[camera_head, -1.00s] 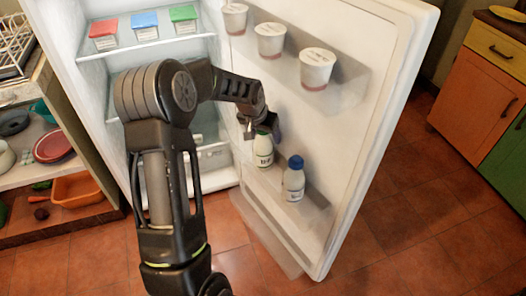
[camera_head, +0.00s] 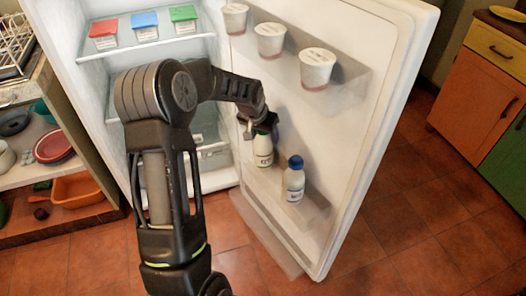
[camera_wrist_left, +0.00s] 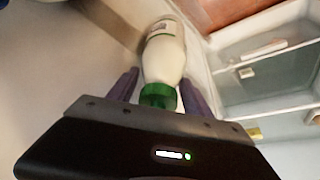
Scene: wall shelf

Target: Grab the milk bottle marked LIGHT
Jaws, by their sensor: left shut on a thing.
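A white milk bottle with a green cap (camera_head: 263,150) stands upright on the lower door shelf of the open fridge; its small label is too blurred to read surely. My left gripper (camera_head: 262,124) reaches down over its cap. In the left wrist view the green-capped bottle (camera_wrist_left: 163,60) lies between the two fingers of my left gripper (camera_wrist_left: 160,88), which is shut on it near the cap. A second white bottle with a blue cap (camera_head: 294,182) stands to the right on the same shelf, its label also unreadable. My right gripper is not in view.
The fridge door (camera_head: 375,130) stands open on the right. Several white cups (camera_head: 271,40) sit on the upper door shelf. Red, blue and green boxes (camera_head: 145,25) stand inside the fridge. Open shelves with dishes are at the left. The tiled floor in front is clear.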

